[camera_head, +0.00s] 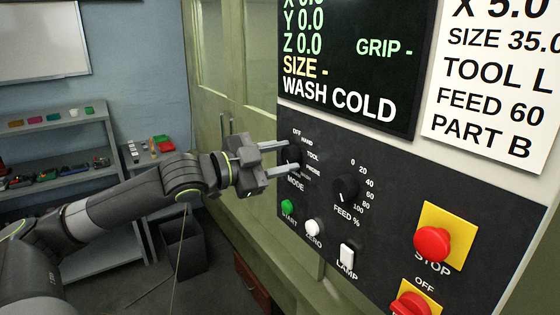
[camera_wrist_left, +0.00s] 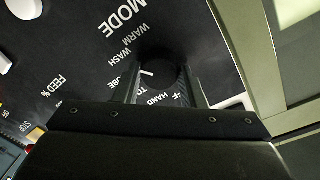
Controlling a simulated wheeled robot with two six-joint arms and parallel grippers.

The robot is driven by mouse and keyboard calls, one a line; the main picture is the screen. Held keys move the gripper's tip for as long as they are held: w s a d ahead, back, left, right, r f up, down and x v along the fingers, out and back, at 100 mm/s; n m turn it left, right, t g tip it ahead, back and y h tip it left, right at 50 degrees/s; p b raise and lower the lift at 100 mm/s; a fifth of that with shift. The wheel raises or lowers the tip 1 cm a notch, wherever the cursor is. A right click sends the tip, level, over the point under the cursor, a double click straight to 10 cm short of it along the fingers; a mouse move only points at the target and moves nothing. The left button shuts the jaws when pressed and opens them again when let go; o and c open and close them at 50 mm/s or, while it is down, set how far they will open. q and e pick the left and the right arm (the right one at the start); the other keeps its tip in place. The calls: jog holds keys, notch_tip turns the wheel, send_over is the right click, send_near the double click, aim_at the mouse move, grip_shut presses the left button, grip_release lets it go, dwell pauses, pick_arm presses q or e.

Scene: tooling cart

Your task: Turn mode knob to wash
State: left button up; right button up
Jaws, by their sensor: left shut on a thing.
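The black mode knob (camera_head: 291,155) sits on the dark control panel (camera_head: 400,215), with labels OFF, HAND, TOOL and PROBE around it. In the left wrist view the knob (camera_wrist_left: 165,76) shows a white pointer mark aimed left, roughly towards the WASH label (camera_wrist_left: 119,58); whether it lines up exactly I cannot tell. My left gripper (camera_head: 290,156) is shut on the knob, one finger on each side. In the wrist view the gripper (camera_wrist_left: 165,88) partly covers the PROBE and TOOL labels. My right gripper is out of view.
The feed knob (camera_head: 345,188) is close to the right of the mode knob. Below are the green start button (camera_head: 287,207), white zero button (camera_head: 312,227) and lamp switch (camera_head: 347,256). A red stop button (camera_head: 432,244) is farther right. The screen (camera_head: 345,65) reads WASH COLD.

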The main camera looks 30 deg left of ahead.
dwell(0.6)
pick_arm(q)
jog(key=o, duration=1)
jog(key=shift+w, duration=0.1)
